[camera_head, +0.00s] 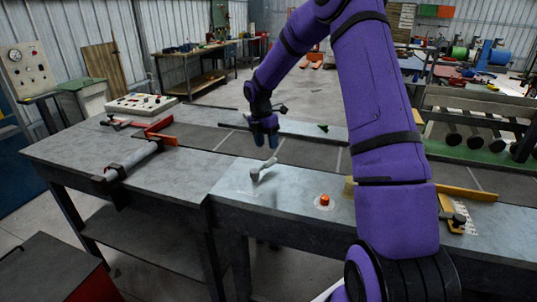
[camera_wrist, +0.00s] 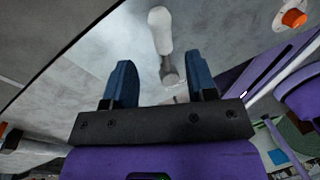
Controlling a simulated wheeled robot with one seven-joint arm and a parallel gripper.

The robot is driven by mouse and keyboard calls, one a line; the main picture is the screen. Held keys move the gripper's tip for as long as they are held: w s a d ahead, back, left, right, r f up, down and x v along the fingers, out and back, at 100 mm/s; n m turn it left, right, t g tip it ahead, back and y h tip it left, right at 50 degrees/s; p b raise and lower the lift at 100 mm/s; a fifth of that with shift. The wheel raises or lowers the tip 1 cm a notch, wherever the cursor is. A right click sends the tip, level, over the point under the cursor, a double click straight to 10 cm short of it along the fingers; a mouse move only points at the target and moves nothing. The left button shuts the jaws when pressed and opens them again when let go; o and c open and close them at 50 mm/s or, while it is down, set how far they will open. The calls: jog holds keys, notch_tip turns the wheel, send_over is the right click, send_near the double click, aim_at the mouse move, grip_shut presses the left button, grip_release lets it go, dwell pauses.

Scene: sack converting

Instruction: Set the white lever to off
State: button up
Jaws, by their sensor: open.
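The white lever (camera_head: 265,168) stands tilted on the grey bench top, its handle leaning up to the right in the head view. In the wrist view the lever (camera_wrist: 160,32) shows its white rounded handle, with a grey stem running down between my fingers. My gripper (camera_head: 266,130) is above and just behind the lever in the head view, fingers pointing down. In the wrist view my gripper (camera_wrist: 162,82) has its two blue fingers apart, with nothing held between them. The lever's base is partly hidden by the gripper in the wrist view.
An orange knob (camera_head: 325,200) sits on the bench right of the lever; it also shows in the wrist view (camera_wrist: 294,18). A grey roller (camera_head: 135,160) lies at left near a red bracket (camera_head: 158,131). A control panel (camera_head: 141,104) is at back left. Bench around the lever is clear.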

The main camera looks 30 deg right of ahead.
jog(key=shift+w+a+r, duration=0.1)
jog(key=shift+w+r, duration=0.1)
jog(key=shift+r, duration=0.8)
jog(key=shift+w+a+r, duration=0.1)
jog(key=shift+w+r, duration=0.05)
jog(key=shift+r, duration=0.8)
jog(key=s+a+r+m+t+h, duration=0.1)
jog(key=s+a+r+m+t, duration=0.1)
jog(key=s+a+r+m, duration=0.5)
jog(key=s+a+r+m+t, duration=0.1)
jog(key=s+a+r+m, duration=0.2)
jog(key=s+r, duration=0.75)
jog(key=s+a+r+m+t+y, duration=0.1)
jog(key=s+a+m+t, duration=0.1)
jog(key=s+m, duration=0.4)
jog(key=s+a+r+m+t, duration=0.2)
jog(key=s+m, duration=0.3)
jog(key=s, duration=0.9)
jog(key=shift+s+a+m+y, duration=0.25)
jog(key=shift+a+m+y, duration=0.15)
jog(key=shift+a, duration=0.2)
